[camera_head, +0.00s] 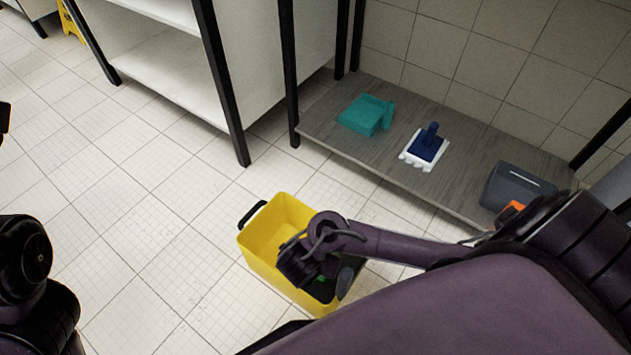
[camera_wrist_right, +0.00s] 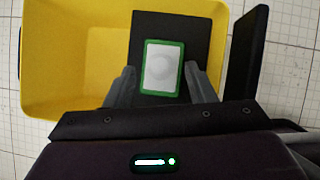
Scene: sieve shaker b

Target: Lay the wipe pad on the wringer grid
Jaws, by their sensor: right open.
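The wipe pad (camera_wrist_right: 162,68), a white pad with a green rim, lies flat on the dark wringer grid (camera_wrist_right: 190,28) in the right wrist view. The grid sits at one end of the yellow bucket (camera_head: 262,235). My right gripper (camera_wrist_right: 163,80) is open, one finger on each side of the pad's near end, with gaps beside it. In the head view, my right gripper (camera_head: 322,280) is over the bucket and hides most of the grid; only a bit of green shows. Part of my left arm shows at the left edge, but its gripper is not visible.
A low grey shelf (camera_head: 345,95) holds a teal box (camera_head: 365,115), a blue-handled tool on a white pad (camera_head: 425,150) and a dark grey case (camera_head: 515,185). A black-legged rack (camera_head: 165,70) stands behind. The tiled floor left of the bucket is clear.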

